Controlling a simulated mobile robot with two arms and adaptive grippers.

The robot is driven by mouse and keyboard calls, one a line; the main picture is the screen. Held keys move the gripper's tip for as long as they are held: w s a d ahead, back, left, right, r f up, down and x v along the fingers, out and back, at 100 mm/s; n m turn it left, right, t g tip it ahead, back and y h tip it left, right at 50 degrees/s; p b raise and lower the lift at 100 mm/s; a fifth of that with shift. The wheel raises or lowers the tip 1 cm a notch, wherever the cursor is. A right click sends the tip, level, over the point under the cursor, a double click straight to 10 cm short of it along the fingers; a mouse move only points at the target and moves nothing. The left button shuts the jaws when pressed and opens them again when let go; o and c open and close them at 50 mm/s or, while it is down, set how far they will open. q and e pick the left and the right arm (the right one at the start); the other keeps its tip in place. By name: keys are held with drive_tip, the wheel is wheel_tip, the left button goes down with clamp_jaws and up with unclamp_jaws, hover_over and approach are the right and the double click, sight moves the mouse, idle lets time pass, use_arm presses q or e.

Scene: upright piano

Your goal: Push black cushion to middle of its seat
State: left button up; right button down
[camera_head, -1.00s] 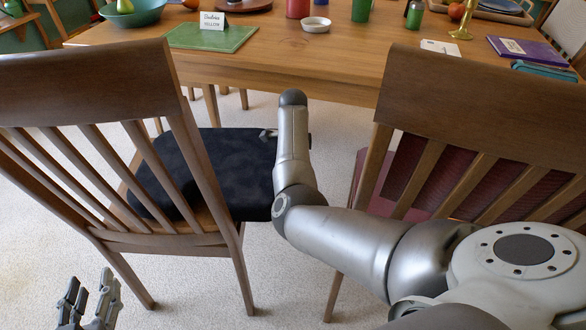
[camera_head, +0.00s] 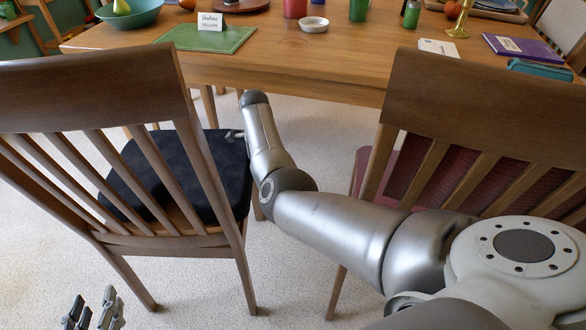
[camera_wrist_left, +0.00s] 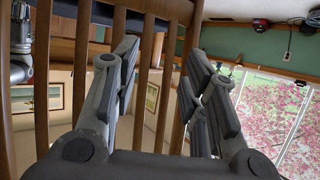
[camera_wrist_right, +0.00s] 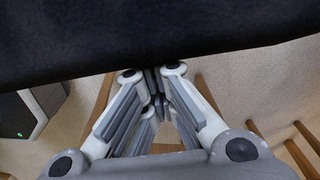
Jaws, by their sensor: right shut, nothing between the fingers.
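The black cushion (camera_head: 178,167) lies on the seat of the left wooden chair (camera_head: 92,92), seen partly through its back slats. Its right edge sits near the seat's right side. My right arm reaches in from the right, and its gripper (camera_head: 236,134) is at the cushion's right edge, mostly hidden by the forearm. In the right wrist view the right gripper (camera_wrist_right: 153,80) is shut and empty, with its tips at the cushion's (camera_wrist_right: 150,35) dark side. My left gripper (camera_head: 93,312) is low at the left, open and empty; it also shows in the left wrist view (camera_wrist_left: 168,70).
A second wooden chair (camera_head: 485,100) with a dark red seat stands at the right, beside my right arm. The table (camera_head: 300,62) behind holds a green mat (camera_head: 205,38), a bowl (camera_head: 130,14) and a purple book (camera_head: 525,48). Carpet lies between the chairs.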

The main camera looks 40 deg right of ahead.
use_arm(q)
drive_tip(key=shift+w+d+r, duration=0.1)
drive_tip(key=shift+w+r, duration=0.1)
drive_tip(key=shift+r, duration=0.2)
use_arm(e)
drive_tip(key=shift+w+a, duration=0.15)
drive_tip(key=shift+a, duration=0.2)
use_arm(q)
drive_tip(key=shift+f, duration=0.1)
drive_tip(key=s+a+f+g+y+p, duration=0.1)
drive_tip(key=s+a+f+g+p, duration=0.3)
drive_tip(key=s, duration=0.4)
drive_tip(key=s+a+f+g+y+p, duration=0.2)
drive_tip(key=s+f+g, duration=0.2)
drive_tip(key=s+g, duration=0.25)
drive_tip(key=shift+n+t, duration=0.25)
drive_tip(key=shift+n, duration=0.05)
drive_tip(key=x, duration=0.2)
drive_tip(key=p+x, duration=0.1)
drive_tip(key=x, duration=0.1)
drive_tip(key=shift+s+d+f, duration=0.1)
drive_tip(key=shift+s+f, duration=0.15)
drive_tip(key=shift+s, duration=0.15)
use_arm(e)
drive_tip(key=s+d+r, duration=0.2)
drive_tip(key=d+r, duration=0.1)
drive_tip(key=r, duration=0.7)
drive_tip(key=shift+d, duration=0.25)
drive_tip(key=shift+s, duration=0.1)
